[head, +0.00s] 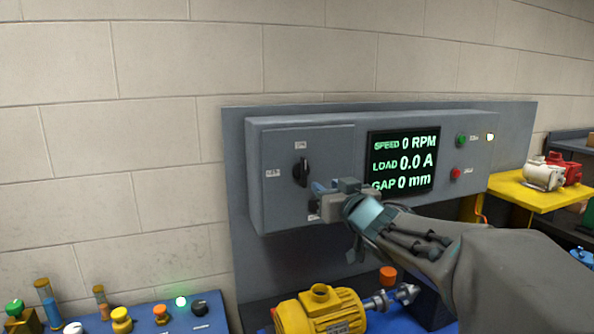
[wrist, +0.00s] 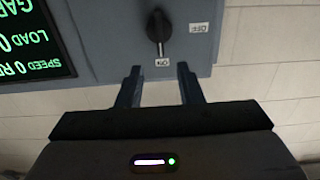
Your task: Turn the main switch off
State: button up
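The main switch is a black rotary knob (head: 301,171) on the grey control box (head: 365,125). Its handle stands upright, pointing at the upper label, which seems to read ON; an OFF label is to its left. In the wrist view, turned upside down, the knob (wrist: 158,28) lies just beyond and between the fingertips. My gripper (head: 317,196) is beside and slightly below the knob in the head view, apart from it. In the wrist view my gripper (wrist: 160,72) is open and empty, with a clear gap between its fingers.
The display (head: 404,160) reads 0 RPM, 0.0 A and 0 mm. A green button (head: 461,140), red button (head: 456,174) and lit lamp (head: 490,137) are to its right. A yellow motor (head: 321,311) stands below the box. A blue panel (head: 150,322) with knobs is at lower left.

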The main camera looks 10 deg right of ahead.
aim_at(306, 171)
jog(key=w+p, duration=0.1)
jog(key=w, duration=0.3)
jog(key=w+a, duration=0.1)
jog(key=w, duration=0.2)
jog(key=w+a+p, duration=0.1)
jog(key=w, duration=0.3)
jog(key=shift+w+a+p, duration=0.15)
jog(key=shift+w+p, duration=0.15)
jog(key=shift+c, duration=0.3)
grip_shut()
